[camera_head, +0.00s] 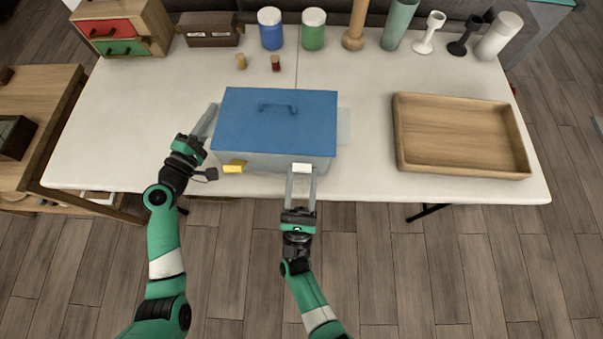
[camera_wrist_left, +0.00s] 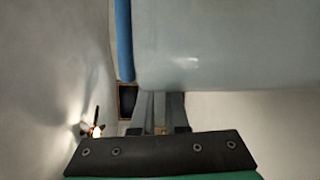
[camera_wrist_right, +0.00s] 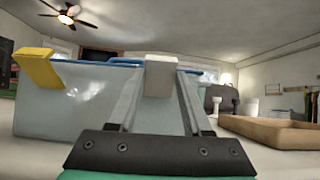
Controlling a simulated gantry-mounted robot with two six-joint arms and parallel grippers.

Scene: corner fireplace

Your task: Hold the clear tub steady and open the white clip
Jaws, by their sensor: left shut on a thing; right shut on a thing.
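The clear tub (camera_head: 260,160) stands near the table's front edge with a blue lid (camera_head: 300,125) on it. The white clip (camera_head: 302,168) is at the right of the tub's front rim; it also shows in the right wrist view (camera_wrist_right: 160,76). My right gripper (camera_head: 302,172) is shut on the white clip from the front, one finger on each side. My left gripper (camera_head: 208,118) is shut at the tub's left side, apparently on its left handle; the exact contact is hidden. A yellow clip (camera_head: 234,166) sits at the left of the front rim, sticking outward.
A wooden tray (camera_head: 519,150) lies to the right with clear table between. Blue (camera_head: 271,36) and green (camera_head: 313,36) jars, a small drawer chest (camera_head: 120,28) and several vessels stand along the back.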

